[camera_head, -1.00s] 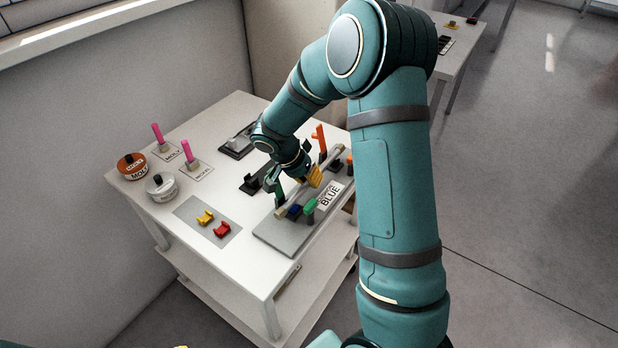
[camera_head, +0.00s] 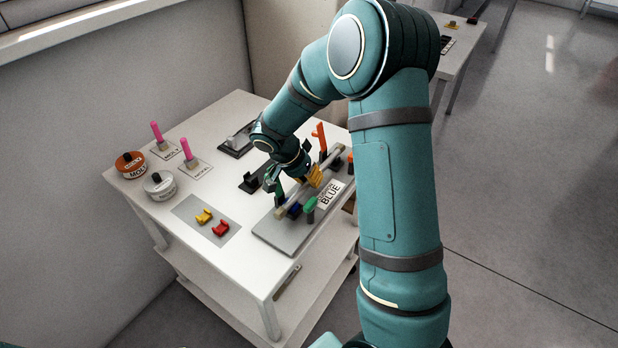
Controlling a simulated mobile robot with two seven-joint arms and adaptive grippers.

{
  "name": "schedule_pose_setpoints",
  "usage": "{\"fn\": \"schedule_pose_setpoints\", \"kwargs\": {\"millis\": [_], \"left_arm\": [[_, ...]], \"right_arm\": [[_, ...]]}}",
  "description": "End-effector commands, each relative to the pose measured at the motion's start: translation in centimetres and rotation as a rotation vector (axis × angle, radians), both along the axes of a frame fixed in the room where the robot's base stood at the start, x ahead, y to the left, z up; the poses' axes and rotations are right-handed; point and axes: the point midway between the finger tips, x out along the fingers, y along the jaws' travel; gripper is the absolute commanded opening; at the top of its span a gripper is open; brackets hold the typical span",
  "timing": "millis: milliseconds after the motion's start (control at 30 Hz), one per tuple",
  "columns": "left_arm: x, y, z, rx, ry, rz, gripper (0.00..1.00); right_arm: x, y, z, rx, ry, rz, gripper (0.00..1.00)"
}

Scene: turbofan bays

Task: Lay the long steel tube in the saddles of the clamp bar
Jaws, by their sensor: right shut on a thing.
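The long steel tube (camera_head: 286,210) runs diagonally above the grey clamp bar plate (camera_head: 278,236) on the white table. My right gripper (camera_head: 308,181) reaches down over the tube's middle and is shut on it, with yellow parts at its fingers. My left gripper is out of view.
A grey mat (camera_head: 207,227) holds a yellow block (camera_head: 204,216) and a red block (camera_head: 221,228). Two round tins (camera_head: 131,164) and pink-handled tools (camera_head: 158,134) stand at the left. The table's front left is clear.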

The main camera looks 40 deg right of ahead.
Motion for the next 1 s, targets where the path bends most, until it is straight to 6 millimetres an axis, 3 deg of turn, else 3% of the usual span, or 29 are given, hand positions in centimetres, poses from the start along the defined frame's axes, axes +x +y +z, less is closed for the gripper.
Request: {"fn": "schedule_pose_setpoints", "kwargs": {"millis": [300,333,367,600,633,667,1000], "left_arm": [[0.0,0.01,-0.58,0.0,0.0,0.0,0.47],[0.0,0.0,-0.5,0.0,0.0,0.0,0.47],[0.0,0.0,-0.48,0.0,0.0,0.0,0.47],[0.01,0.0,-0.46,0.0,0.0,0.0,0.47],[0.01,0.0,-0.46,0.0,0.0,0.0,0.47],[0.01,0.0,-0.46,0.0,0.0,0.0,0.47],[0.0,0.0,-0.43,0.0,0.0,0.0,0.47]], "right_arm": [[0.03,0.0,-0.29,-0.001,-0.002,0.0,0.0],[0.01,0.0,-0.24,0.0,0.0,-0.001,0.27],[0.02,0.0,-0.21,0.0,0.0,-0.001,0.38],[0.01,-0.01,-0.21,0.0,0.0,0.0,0.4],[-0.01,0.0,-0.23,0.0,0.0,0.0,0.57],[-0.01,0.0,-0.23,0.0,0.0,0.0,0.67],[-0.01,0.0,-0.18,0.0,0.0,0.0,0.69]]}}
